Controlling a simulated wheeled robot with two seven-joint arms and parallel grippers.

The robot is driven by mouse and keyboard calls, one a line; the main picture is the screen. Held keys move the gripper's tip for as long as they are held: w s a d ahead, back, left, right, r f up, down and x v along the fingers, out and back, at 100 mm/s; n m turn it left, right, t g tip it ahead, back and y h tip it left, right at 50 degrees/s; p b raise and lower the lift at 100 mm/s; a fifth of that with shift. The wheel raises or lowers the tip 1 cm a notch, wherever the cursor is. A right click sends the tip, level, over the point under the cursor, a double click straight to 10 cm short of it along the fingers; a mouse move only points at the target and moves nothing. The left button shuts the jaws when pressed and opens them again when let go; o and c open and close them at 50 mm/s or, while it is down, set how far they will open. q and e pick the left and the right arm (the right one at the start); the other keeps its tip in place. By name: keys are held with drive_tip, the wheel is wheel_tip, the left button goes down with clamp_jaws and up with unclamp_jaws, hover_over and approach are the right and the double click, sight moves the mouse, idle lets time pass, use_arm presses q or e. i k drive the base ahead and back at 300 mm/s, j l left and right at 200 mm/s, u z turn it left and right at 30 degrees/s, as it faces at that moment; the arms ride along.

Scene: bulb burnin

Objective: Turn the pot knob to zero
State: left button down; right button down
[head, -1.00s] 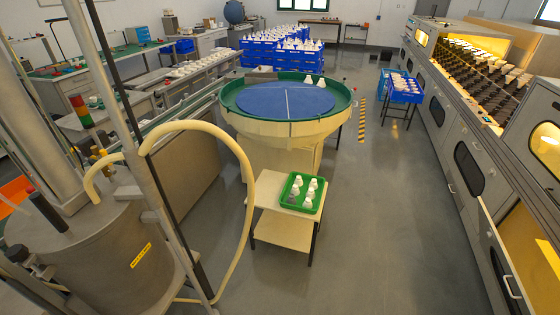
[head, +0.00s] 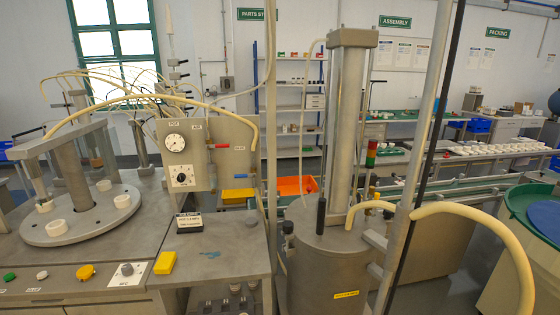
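A grey control panel (head: 181,153) stands at the back of the left workbench. A small label reading POT sits at its top, above a round white dial gauge (head: 175,142). Below the gauge is a black knob (head: 182,178) on a white scale plate. The knob's exact setting is too small to read. Neither of my grippers is in view.
A red lever (head: 218,146) and a blue lever (head: 240,176) sit right of the panel. A turntable machine (head: 82,215), a second knob (head: 127,269), buttons and a yellow block (head: 165,263) are on the bench. A large metal pot (head: 332,260) with hoses stands to the right.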

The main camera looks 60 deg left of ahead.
sight(181, 177)
drive_tip(key=u, duration=2.6)
